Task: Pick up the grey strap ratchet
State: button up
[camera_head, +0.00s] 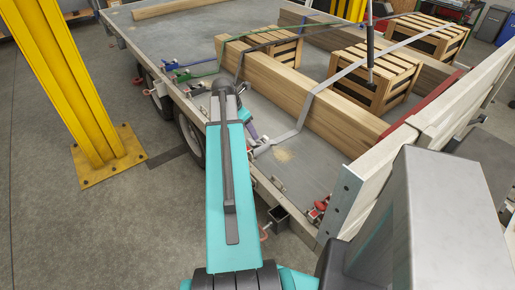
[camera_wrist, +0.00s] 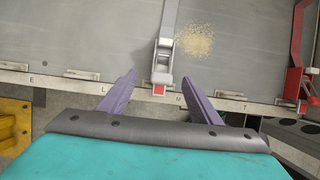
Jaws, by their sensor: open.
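The grey strap ratchet (camera_wrist: 163,66) lies at the edge of the trailer deck in the wrist view, with a grey strap (camera_wrist: 170,20) running away from it and a red piece at its near end. My gripper (camera_wrist: 160,77) is open, its two purple fingers spread to the left and right of the ratchet, apart from it. In the head view the ratchet (camera_head: 262,149) shows small beside my gripper (camera_head: 252,131), partly hidden by my teal arm. The grey strap (camera_head: 308,103) runs over a long wooden beam. Nothing is held.
Wooden beams (camera_head: 320,110) and crates (camera_head: 372,78) stand on the deck. A yellow post (camera_head: 75,80) stands left of the trailer.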

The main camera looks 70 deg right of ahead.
aim_at(257, 141)
jog(key=p+x, duration=0.1)
jog(key=x, duration=0.6)
jog(key=shift+f, duration=0.15)
jog(key=shift+f, duration=0.1)
jog(key=shift+s+p+x, duration=0.2)
jog(key=shift+p+x, duration=0.5)
jog(key=shift+x, duration=1.8)
jog(key=c, duration=1.4)
jog(key=shift+r+b, duration=0.85)
jog(key=shift+r, duration=4.2)
